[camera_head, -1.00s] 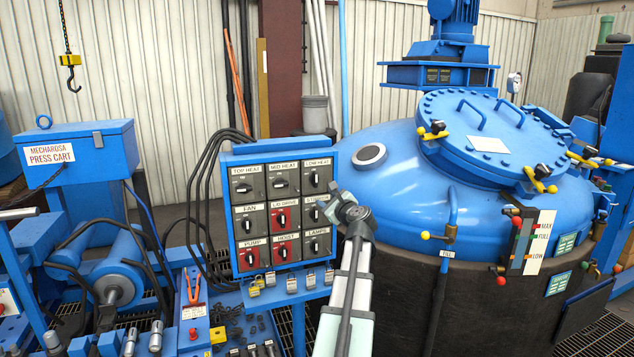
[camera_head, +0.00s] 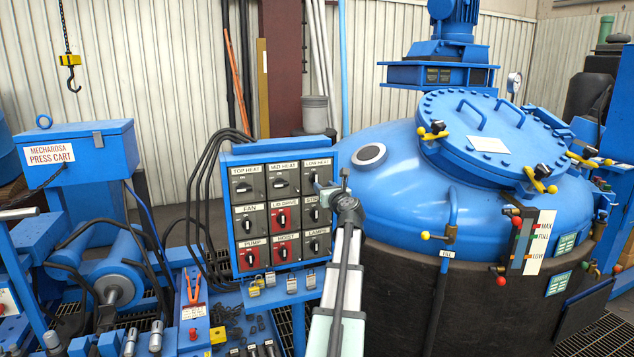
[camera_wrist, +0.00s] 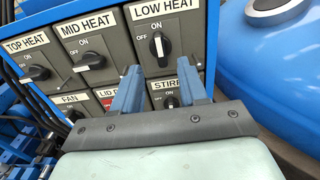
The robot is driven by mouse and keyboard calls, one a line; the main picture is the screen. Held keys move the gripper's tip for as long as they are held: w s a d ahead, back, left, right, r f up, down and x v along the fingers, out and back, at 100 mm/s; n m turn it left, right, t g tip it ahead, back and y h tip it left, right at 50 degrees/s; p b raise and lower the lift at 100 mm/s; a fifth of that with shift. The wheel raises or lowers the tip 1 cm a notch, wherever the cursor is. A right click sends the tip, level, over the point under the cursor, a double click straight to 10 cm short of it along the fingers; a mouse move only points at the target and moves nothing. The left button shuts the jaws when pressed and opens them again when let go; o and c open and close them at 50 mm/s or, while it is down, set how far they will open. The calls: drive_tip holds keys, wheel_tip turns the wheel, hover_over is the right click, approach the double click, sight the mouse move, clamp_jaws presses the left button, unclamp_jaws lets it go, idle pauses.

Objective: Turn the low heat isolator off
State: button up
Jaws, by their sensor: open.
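The low heat isolator (camera_wrist: 158,44) is a black rotary knob on a grey square plate labelled LOW HEAT, at the panel's top right. Its white mark points up to ON, with OFF to the left. In the head view the isolator (camera_head: 313,178) is partly covered by my gripper (camera_head: 333,182). In the wrist view my gripper (camera_wrist: 158,74) is open and empty. Its two blue fingers point at the panel just below the low heat knob, one to each side, apart from it as far as I can see.
The mid heat knob (camera_wrist: 90,62) sits left of it, turned toward OFF, with the top heat knob (camera_wrist: 38,73) beyond. The blue furnace vessel (camera_head: 400,190) stands close on the right.

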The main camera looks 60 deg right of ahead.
sight(316, 179)
drive_tip(key=x, duration=0.7)
drive_tip(key=shift+w+d, duration=0.25)
drive_tip(key=shift+w, duration=0.05)
clamp_jaws()
